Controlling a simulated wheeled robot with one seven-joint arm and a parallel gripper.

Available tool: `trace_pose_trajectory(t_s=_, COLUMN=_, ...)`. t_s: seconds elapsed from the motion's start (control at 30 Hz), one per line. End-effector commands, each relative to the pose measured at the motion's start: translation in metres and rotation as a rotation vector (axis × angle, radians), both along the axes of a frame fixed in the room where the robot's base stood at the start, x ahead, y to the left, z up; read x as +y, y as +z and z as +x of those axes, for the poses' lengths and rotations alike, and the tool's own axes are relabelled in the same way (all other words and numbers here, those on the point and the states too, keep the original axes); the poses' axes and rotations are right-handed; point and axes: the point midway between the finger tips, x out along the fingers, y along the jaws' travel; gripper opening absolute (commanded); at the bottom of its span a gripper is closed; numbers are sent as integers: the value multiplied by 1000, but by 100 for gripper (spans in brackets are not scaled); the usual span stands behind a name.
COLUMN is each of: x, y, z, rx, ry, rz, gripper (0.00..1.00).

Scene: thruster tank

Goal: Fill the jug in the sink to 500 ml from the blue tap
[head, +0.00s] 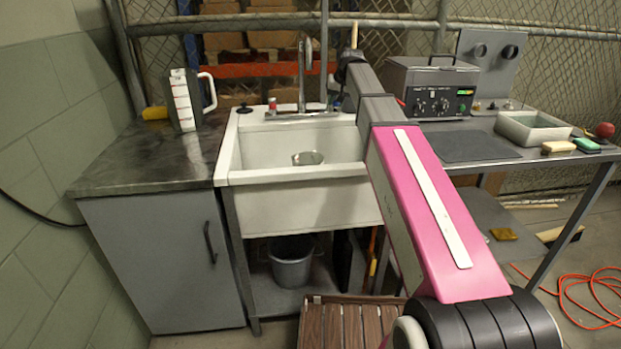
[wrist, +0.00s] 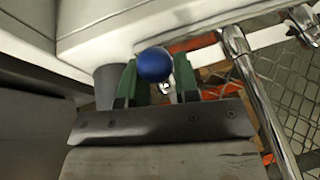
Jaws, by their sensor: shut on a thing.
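The blue tap's round knob (wrist: 155,64) is between the green fingers of my gripper (wrist: 157,78) in the wrist view, and they are shut on it. In the head view my arm hides the gripper and most of this side of the tap. The chrome spout (head: 302,75) rises at the back of the white sink (head: 300,195). A grey jug (head: 182,102) with a white scale strip and white handle stands upright on the dark counter, left of the sink. A round metal piece (head: 308,158) shows in the basin; I cannot tell whether it is a drain or a vessel.
A red tap knob (head: 272,103) is at the sink's back left. The dark counter (head: 140,165) is mostly clear. A bench at right holds a grey machine (head: 432,88), a tray (head: 532,128) and sponges. A bucket (head: 291,262) is under the sink; an orange cable (head: 590,300) lies on the floor.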

Motion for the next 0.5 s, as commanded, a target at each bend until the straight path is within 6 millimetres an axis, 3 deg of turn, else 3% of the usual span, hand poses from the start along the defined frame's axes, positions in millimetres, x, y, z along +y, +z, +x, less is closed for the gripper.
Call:
trace_pose_trajectory(t_s=0.27, x=-1, y=-3, z=-7, rx=12, ry=2, rz=-3, gripper=5)
trace_pose_trajectory(t_s=0.3, x=-1, y=-3, z=-7, rx=12, ry=2, rz=-3, gripper=42)
trace_pose_trajectory(t_s=0.33, x=-1, y=-3, z=-7, rx=12, ry=2, rz=-3, gripper=52)
trace_pose_trajectory(t_s=0.37, x=-1, y=-3, z=-6, rx=11, ry=2, rz=-3, gripper=59)
trace_pose_trajectory(t_s=0.5, x=-1, y=-2, z=-5, rx=10, ry=2, rz=-3, gripper=59)
